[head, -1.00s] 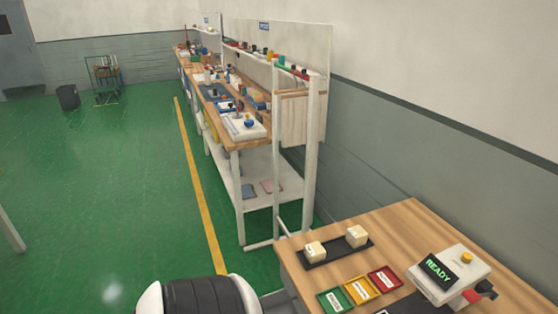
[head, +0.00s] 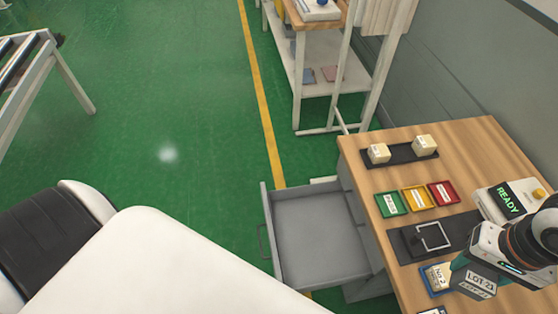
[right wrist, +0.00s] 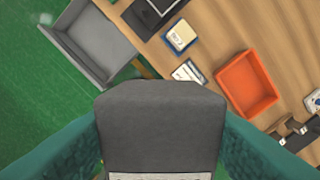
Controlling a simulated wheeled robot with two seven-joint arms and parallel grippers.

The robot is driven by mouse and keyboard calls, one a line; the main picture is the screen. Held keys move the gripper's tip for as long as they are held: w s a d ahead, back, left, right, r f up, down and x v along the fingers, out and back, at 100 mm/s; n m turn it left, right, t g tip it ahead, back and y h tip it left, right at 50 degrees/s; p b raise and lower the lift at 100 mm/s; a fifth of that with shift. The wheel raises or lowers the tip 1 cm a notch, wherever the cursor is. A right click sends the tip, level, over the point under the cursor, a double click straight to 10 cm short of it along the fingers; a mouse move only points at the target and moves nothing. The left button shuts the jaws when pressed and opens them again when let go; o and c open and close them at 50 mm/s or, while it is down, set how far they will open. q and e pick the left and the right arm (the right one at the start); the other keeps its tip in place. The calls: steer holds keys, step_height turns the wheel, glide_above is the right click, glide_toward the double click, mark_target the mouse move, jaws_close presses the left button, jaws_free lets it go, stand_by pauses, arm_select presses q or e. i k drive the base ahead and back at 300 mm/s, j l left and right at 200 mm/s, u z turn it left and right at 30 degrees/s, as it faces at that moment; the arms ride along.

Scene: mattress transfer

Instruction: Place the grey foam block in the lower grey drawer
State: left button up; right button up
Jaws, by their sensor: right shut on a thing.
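The grey foam block (head: 480,283) with a white label reading LOT-21 is held in my right gripper (head: 476,268), above the front right of the wooden table. In the right wrist view the block (right wrist: 160,120) sits between the two teal fingers (right wrist: 160,145), which are shut on it. A grey drawer (head: 318,235) is pulled out from the cabinet on the table's left side and looks empty. It also shows in the right wrist view (right wrist: 95,42), beyond the block. Whether another drawer lies above or below it cannot be told. My left gripper is not in view.
The wooden table (head: 455,160) holds a black strip (head: 400,155) with two cream blocks, green, yellow and red trays, a black pad (head: 412,243), and a READY device (head: 507,200). An orange tray (right wrist: 246,84) shows in the right wrist view. Open green floor lies left of the drawer.

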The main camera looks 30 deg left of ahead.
mark_target(313, 231)
steer(key=u, duration=0.45)
steer(key=j+u, duration=0.15)
steer(key=u, duration=0.8)
steer(key=i+u, duration=0.1)
steer(key=u, duration=0.4)
steer(key=i+j+u, duration=0.2)
steer(key=i+u, duration=0.25)
steer(key=i+z, duration=0.4)
steer(key=i+j+z, duration=0.1)
steer(key=i+z, duration=0.35)
steer(key=z, duration=0.4)
steer(key=i+j+z, duration=0.1)
steer(key=z, duration=0.35)
steer(key=j+z, duration=0.1)
steer(key=z, duration=0.3)
steer(key=i+j+z, duration=0.1)
steer(key=z, duration=0.35)
steer(key=j+z, duration=0.1)
steer(key=z, duration=0.3)
steer(key=j+z, duration=0.1)
steer(key=z, duration=0.35)
steer(key=i, duration=0.05)
